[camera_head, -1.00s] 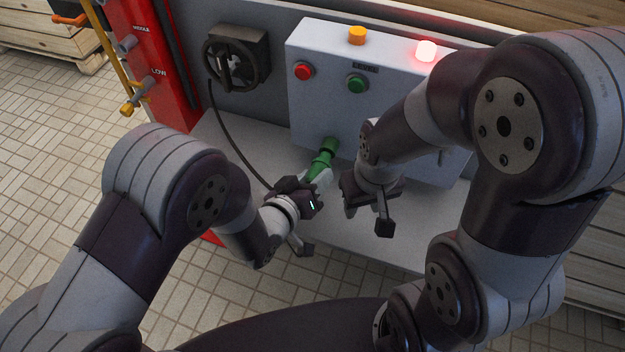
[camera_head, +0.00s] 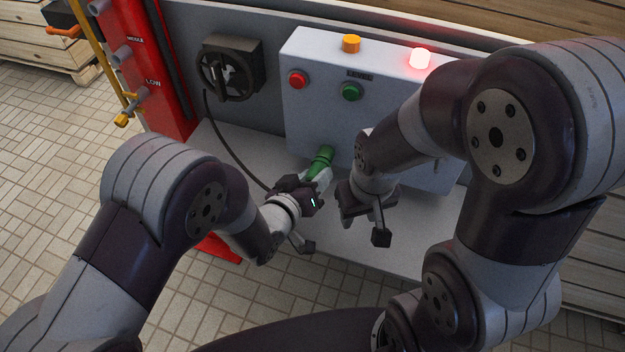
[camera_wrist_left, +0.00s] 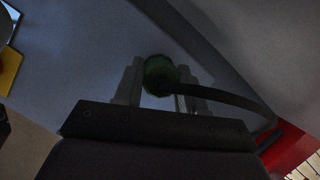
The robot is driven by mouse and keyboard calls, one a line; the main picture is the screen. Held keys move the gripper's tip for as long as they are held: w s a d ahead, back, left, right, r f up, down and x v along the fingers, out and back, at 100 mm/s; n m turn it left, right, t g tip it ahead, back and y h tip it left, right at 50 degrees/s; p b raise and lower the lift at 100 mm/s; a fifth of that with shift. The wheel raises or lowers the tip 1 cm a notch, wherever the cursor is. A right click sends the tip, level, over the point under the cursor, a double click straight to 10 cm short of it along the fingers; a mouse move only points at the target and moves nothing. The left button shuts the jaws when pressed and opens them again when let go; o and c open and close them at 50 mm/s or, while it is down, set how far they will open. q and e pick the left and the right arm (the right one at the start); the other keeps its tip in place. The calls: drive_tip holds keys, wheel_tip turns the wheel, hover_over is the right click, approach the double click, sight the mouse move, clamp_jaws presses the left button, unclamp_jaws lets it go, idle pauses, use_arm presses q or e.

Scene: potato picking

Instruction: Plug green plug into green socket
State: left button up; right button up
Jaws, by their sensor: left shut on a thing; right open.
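My left gripper (camera_head: 317,178) is shut on the green plug (camera_head: 319,164), low in front of the white control box (camera_head: 395,125). The plug is tilted, its front end up toward the box. A darker green socket end (camera_head: 326,151) on the box's lower front meets the plug, with no clear gap in the head view. How deep the plug sits cannot be told. In the left wrist view the plug's rear (camera_wrist_left: 159,76) is between the fingers, a dark cable running right. My right gripper (camera_head: 352,210) is open and empty, right of the left one; its fingers show poorly.
The cable (camera_head: 233,152) hangs from a black wall reel (camera_head: 229,70). A red post (camera_head: 150,75) stands left.

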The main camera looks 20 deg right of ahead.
use_arm(q)
drive_tip(key=shift+w+d, duration=0.1)
drive_tip(key=shift+w, duration=0.1)
drive_tip(key=o, duration=1.2)
drive_tip(key=shift+c, duration=0.2)
drive_tip(key=p+v, duration=0.1)
drive_tip(key=v, duration=1.1)
drive_tip(key=shift+s, duration=0.25)
drive_tip(key=shift+r, duration=0.1)
